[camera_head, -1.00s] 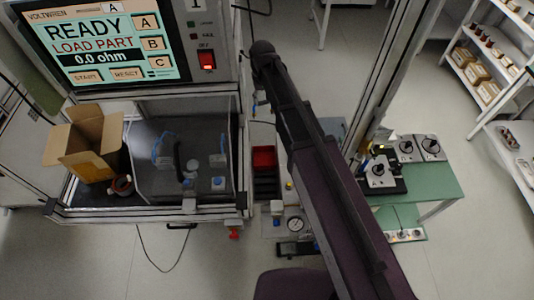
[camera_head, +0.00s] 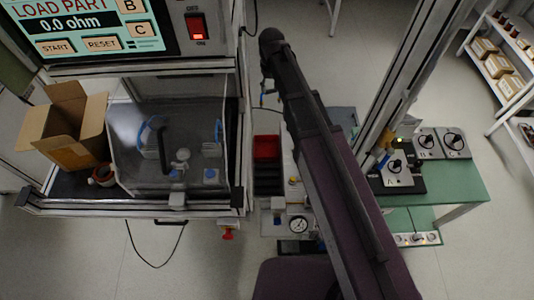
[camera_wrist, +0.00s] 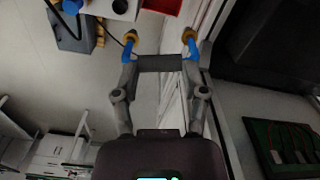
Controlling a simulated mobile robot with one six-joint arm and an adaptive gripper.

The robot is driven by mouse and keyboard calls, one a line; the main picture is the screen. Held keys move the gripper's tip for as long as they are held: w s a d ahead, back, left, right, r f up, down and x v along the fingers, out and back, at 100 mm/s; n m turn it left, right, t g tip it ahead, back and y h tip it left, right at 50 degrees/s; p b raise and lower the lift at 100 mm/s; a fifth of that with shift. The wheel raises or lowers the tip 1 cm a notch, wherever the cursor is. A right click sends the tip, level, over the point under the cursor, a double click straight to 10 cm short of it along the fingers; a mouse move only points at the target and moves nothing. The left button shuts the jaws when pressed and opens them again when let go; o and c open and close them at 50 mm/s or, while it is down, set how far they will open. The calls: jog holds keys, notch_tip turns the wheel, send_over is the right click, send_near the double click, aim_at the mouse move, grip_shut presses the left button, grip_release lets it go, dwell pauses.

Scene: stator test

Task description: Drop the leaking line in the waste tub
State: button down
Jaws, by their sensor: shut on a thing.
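My gripper (camera_wrist: 160,66) shows in the wrist view with its fingers closed on the ends of a grey bar-like piece. Blue bent ends with brass-coloured tips (camera_wrist: 190,38) stick out from it; it looks like the line. In the head view my arm reaches up the middle, and a small blue and pale piece (camera_head: 265,92) hangs by its far end. No tub is clearly marked as waste. A grey box (camera_wrist: 70,32) stands at the upper left of the wrist view, with a blue bent part beside it. A red bin (camera_head: 267,148) stands left of my arm.
A test bench (camera_head: 140,208) with a clear cover and an open cardboard box (camera_head: 68,130) stands at left. A green table (camera_head: 455,185) with knobbed units stands at right. A pressure gauge (camera_head: 298,225) sits near my arm. Floor beyond my arm is open.

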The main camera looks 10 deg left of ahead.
notch_tip(320, 180, down, 21)
jog(key=b, duration=1.9)
jog(key=shift+w+b, duration=0.35)
jog(key=shift+f, duration=0.15)
jog(key=shift+f+b, duration=2.85)
jog(key=shift+b, duration=0.15)
jog(key=shift+c, duration=0.3)
grip_release()
jog(key=shift+r, duration=0.25)
